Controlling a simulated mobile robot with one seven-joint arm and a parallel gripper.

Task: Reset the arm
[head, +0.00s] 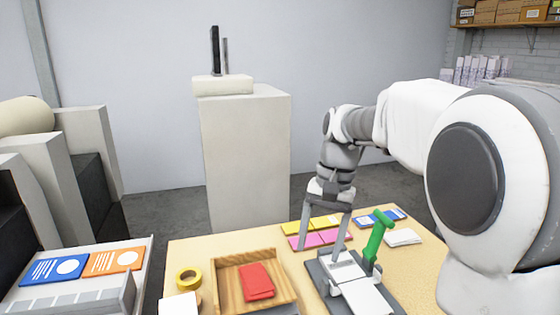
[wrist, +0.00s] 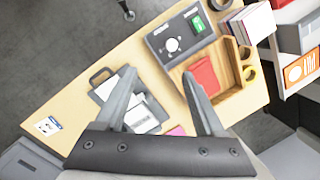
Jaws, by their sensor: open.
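My gripper (head: 320,246) points down over the wooden table (head: 205,250) in the head view, close to a pink card set (head: 316,239) and a grey-and-white press-like device (head: 345,266) with a green lever. In the wrist view my gripper (wrist: 159,72) has its two fingers spread wide apart. I see nothing held between them. The arm reaches in from the right, bent down at the wrist. From these views I cannot tell the exact height of the fingertips above the table.
A wooden tray (head: 288,287) holds red cards (head: 257,281). Yellow tape (head: 188,278) lies left of it. Yellow cards (head: 311,226), blue cards (head: 381,217) and a white stack (head: 403,237) lie near the far edge. A tall pale pedestal (head: 246,160) stands behind the table.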

